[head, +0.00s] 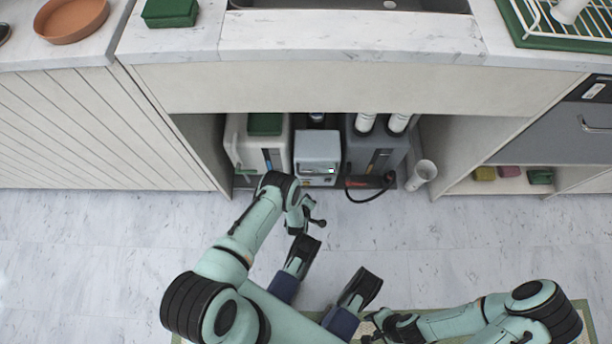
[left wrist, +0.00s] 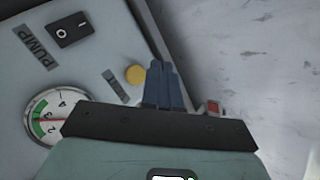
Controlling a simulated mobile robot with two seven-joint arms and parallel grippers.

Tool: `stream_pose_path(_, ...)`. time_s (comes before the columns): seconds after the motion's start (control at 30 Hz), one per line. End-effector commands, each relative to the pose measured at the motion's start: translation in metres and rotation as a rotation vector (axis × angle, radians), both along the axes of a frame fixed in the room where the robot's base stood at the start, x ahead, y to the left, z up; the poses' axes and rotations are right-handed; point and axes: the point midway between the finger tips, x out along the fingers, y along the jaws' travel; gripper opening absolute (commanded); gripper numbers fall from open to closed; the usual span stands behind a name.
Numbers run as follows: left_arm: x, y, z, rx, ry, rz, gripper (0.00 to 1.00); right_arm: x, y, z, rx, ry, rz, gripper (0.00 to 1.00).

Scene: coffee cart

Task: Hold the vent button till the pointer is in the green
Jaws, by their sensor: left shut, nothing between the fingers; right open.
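The pump unit is a light grey box (head: 318,146) under the counter. In the left wrist view its panel (left wrist: 90,100) carries a black PUMP switch (left wrist: 73,30), a round yellow button (left wrist: 135,74) and a white dial gauge (left wrist: 48,110). I cannot tell contact. My right gripper (head: 376,328) is open, low over the floor.
A white canister (head: 241,147) stands left of the unit and a dark grey one (head: 390,152) right of it. A red-and-black tool (head: 371,181) with a cable and a white cup (head: 422,174) are at the right. The counter edge (head: 350,51) overhangs them.

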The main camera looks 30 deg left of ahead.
Motion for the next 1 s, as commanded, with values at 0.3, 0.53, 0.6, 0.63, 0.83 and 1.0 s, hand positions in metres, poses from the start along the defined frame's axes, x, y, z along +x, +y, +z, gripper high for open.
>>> stream_pose_path(0.3, -0.024, -0.014, 0.001, 0.0, 0.002, 0.001, 0.0, -0.001, 0.0, 0.011, 0.0, -0.002, 0.0, 0.43)
stream_pose_path(0.53, -0.027, -0.016, -0.001, -0.001, 0.005, -0.001, 0.0, -0.001, 0.0, 0.011, 0.0, -0.001, 0.0, 0.43)
stream_pose_path(0.6, -0.028, -0.017, -0.001, -0.003, 0.006, -0.002, 0.0, -0.001, 0.0, 0.011, 0.0, -0.001, 0.0, 0.43)
stream_pose_path(0.63, -0.028, -0.017, -0.001, -0.003, 0.007, -0.002, 0.0, -0.001, 0.0, 0.011, 0.0, -0.001, 0.0, 0.43)
stream_pose_path(0.83, -0.029, -0.019, -0.002, -0.004, 0.01, -0.004, 0.0, -0.001, 0.0, 0.011, 0.0, -0.002, 0.0, 0.43)
stream_pose_path(1.0, -0.03, -0.014, 0.003, -0.004, 0.034, 0.0, 0.0, 0.003, 0.0, 0.014, -0.004, -0.021, 0.017, 0.43)
